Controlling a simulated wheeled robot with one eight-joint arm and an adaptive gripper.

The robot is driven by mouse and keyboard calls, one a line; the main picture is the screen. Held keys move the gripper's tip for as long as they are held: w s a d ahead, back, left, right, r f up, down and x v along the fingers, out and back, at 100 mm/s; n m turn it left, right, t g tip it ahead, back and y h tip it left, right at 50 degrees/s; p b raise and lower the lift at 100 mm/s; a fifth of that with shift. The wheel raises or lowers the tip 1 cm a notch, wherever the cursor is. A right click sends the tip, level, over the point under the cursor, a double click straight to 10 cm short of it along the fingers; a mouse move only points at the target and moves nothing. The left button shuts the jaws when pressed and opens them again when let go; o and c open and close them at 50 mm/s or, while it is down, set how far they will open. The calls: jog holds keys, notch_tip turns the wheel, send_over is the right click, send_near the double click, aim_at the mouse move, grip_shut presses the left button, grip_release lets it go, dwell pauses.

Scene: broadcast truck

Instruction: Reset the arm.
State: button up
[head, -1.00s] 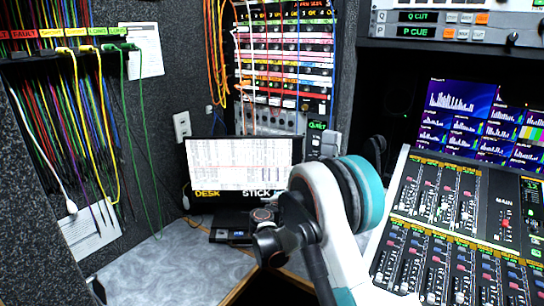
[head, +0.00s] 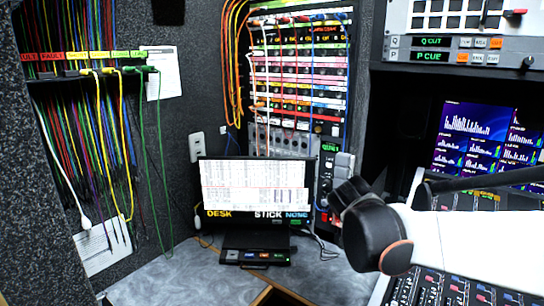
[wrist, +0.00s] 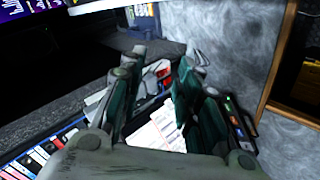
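My arm comes in from the right edge of the head view as a white link (head: 455,240) with a black joint and a thin orange ring. It crosses in front of the mixing console. The far end of the arm is dark and small there, so the fingers cannot be made out. In the wrist view my gripper (wrist: 160,75) shows two green-and-grey fingers spread apart. Nothing is held between them. White and pinkish sheets (wrist: 158,132) show beyond the gap. The fingers hide part of what lies behind them.
A monitor (head: 255,186) stands at the back of the grey desk (head: 175,275), with a small black panel (head: 255,257) in front. A patch bay (head: 298,80) and hanging cables (head: 85,150) fill the walls. The mixing console (head: 470,288) is at right. The desk's left part is clear.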

jog(key=s+a+f+m+y, duration=0.1)
jog(key=s+m, duration=0.1)
jog(key=s, duration=0.6)
jog(key=s+a+f+m+y, duration=0.2)
jog(key=s, duration=0.7)
jog(key=s+a+f+m+g+y, duration=0.1)
jog(key=s+m+y, duration=0.1)
jog(key=s, duration=0.6)
jog(key=shift+s+a+f+m, duration=0.15)
jog(key=shift+s+f+m, duration=0.1)
jog(key=shift+f+m, duration=0.05)
jog(key=shift+o, duration=0.5)
